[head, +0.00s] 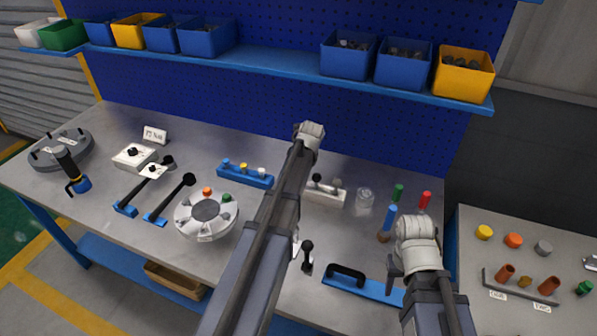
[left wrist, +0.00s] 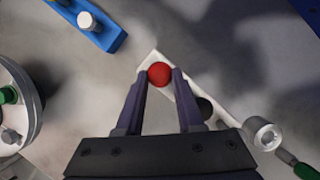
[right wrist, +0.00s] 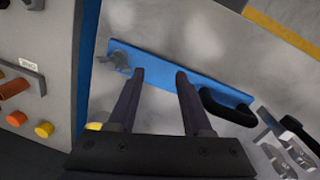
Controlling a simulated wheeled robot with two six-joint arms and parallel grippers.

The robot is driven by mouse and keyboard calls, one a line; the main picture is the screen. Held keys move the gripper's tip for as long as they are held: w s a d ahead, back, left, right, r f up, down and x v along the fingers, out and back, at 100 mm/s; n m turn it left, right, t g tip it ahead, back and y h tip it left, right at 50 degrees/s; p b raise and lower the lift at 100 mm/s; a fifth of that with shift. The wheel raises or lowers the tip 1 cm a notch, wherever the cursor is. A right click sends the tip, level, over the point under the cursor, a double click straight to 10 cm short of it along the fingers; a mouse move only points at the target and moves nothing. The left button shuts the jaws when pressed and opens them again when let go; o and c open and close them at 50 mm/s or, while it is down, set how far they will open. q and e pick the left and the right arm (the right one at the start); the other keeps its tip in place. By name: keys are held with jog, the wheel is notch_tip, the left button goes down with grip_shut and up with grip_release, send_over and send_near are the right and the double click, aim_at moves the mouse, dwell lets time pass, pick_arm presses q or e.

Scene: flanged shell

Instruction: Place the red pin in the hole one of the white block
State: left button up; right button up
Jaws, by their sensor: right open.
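In the left wrist view a red pin (left wrist: 159,73), seen as a round red top, is between the fingertips of my left gripper (left wrist: 160,76), which look closed against it. It is over one end of the white block (left wrist: 188,97); whether its lower end is in a hole cannot be told. A dark round spot, knob or hole, shows farther along the block. In the head view the white block (head: 325,197) carries a black knob and a grey one; my left arm hides its left end. My right gripper (right wrist: 160,76) is open and empty above a blue plate.
The blue plate (right wrist: 190,75) has a black handle (right wrist: 222,108). A glass jar (head: 365,198) stands right of the block, then green (head: 397,193), red (head: 424,201) and blue (head: 389,217) upright pieces. A blue rack (head: 245,178) and round fixture (head: 206,216) lie left.

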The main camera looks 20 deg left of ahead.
pick_arm(q)
jog(key=o, duration=0.4)
jog(key=shift+r, duration=0.15)
pick_arm(e)
jog(key=shift+r, duration=0.15)
pick_arm(q)
jog(key=p+v, duration=1.1)
jog(key=v, duration=0.1)
jog(key=s+d+f+n+g+h, duration=0.1)
jog(key=s+d+n+g+h, duration=0.1)
jog(key=s+d+n, duration=2)
jog(key=shift+s+d+f+n+g, duration=0.35)
jog(key=shift+s+d+g, duration=0.25)
jog(key=shift+s+d, duration=0.6)
pick_arm(e)
notch_tip(320, 180, up, 11)
pick_arm(q)
jog(key=shift+s+a, duration=0.1)
